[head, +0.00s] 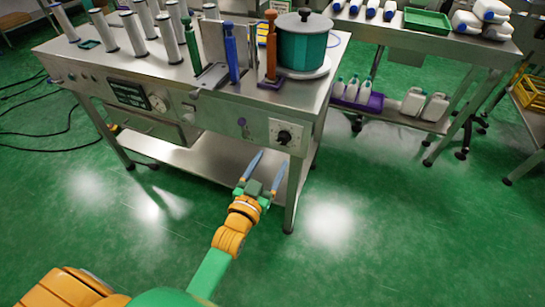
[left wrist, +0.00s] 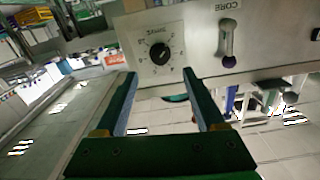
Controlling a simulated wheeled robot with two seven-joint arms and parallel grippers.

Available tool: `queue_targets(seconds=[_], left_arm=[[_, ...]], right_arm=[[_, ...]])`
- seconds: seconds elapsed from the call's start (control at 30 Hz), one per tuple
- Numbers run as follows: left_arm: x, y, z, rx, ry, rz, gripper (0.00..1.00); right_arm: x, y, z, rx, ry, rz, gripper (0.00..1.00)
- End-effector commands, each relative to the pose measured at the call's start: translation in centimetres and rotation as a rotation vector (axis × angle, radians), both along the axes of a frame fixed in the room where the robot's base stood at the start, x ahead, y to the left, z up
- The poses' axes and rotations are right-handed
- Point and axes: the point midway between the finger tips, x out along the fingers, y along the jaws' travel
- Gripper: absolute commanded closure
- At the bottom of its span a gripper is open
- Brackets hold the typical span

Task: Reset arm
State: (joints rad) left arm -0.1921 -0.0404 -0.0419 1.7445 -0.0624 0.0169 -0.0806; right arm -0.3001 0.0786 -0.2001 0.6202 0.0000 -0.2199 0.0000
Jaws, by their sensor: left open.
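My left gripper (head: 266,170) is open and empty in the head view, low in front of the right end of the metal machine table (head: 215,112). In the left wrist view the fingers of my left gripper (left wrist: 166,100) stand apart with nothing between them. The machine's front panel is ahead of them. It carries a black dial knob (left wrist: 160,54), which also shows in the head view (head: 284,137), above the fingers. A small lever in a slot (left wrist: 228,42) is right of the dial. My right gripper is in neither view.
On the machine table stand several metal posts (head: 133,34), a blue post (head: 231,54), an orange-brown post (head: 271,48) and a teal drum (head: 302,48). A second table (head: 425,40) with a green tray (head: 427,21) and bottles is at right. The green floor (head: 400,230) in front is clear.

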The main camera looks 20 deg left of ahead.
Motion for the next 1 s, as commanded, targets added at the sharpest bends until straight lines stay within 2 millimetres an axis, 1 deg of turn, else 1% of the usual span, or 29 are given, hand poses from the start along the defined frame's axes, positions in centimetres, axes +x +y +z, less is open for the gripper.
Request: queue_targets(seconds=[0.23, 0.27, 0.3, 0.33, 0.37, 0.43, 0.47, 0.5, 0.57, 0.6, 0.67, 0.7, 0.77, 0.8, 0.87, 0.9, 0.97, 1.0], left_arm=[[0.0, 0.0, 0.0, 0.0, 0.0, 0.0, 0.29], [0.0, 0.0, -0.2, 0.0, 0.005, -0.001, 0.29], [-0.1, -0.1, -0.9, 0.001, 0.023, -0.004, 0.29], [-0.2, -0.2, -2.0, 0.001, 0.051, -0.008, 0.29], [-0.5, -0.4, -3.5, 0.001, 0.094, -0.014, 0.29], [-2.0, -0.9, -9.0, 0.004, 0.24, -0.032, 0.29], [-3.1, -1.1, -11.9, 0.006, 0.32, -0.042, 0.29], [-5.0, -1.3, -15.8, 0.009, 0.434, -0.054, 0.29], [-8.6, -1.4, -21.2, 0.019, 0.6, -0.067, 0.29], [-11.2, -1.3, -24.2, 0.025, 0.703, -0.074, 0.29], [-15.2, -0.9, -28.1, 0.038, 0.845, -0.08, 0.29], [-17.9, -0.6, -30.1, 0.046, 0.932, -0.081, 0.29], [-21.8, -0.1, -32.6, 0.057, 1.049, -0.082, 0.29], [-24.3, 0.3, -33.9, 0.066, 1.121, -0.081, 0.29], [-28.0, 1.0, -35.5, 0.08, 1.222, -0.079, 0.29], [-30.4, 1.5, -36.3, 0.09, 1.289, -0.076, 0.29], [-34.0, 2.3, -37.3, 0.106, 1.381, -0.07, 0.29], [-36.4, 2.9, -37.7, 0.116, 1.444, -0.066, 0.29]], right_arm=[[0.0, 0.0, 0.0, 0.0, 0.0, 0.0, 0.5], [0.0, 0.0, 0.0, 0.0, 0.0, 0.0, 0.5], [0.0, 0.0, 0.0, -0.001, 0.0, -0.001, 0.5], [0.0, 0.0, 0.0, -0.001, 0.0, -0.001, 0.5], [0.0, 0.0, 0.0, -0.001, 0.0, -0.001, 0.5], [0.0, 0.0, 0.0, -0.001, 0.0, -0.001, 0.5], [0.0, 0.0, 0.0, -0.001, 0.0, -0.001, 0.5], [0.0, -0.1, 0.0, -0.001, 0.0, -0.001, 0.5], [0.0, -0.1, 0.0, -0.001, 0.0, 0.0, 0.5], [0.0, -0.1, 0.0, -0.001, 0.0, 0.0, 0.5], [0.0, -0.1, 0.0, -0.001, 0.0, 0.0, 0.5], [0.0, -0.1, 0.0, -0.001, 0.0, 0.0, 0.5], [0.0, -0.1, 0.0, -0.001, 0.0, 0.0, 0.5], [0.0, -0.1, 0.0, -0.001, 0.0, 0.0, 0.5], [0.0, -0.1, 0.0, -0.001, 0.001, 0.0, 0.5], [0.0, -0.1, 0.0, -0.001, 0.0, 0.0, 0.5], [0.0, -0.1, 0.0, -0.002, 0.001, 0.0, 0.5], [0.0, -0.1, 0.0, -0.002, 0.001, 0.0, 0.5]])
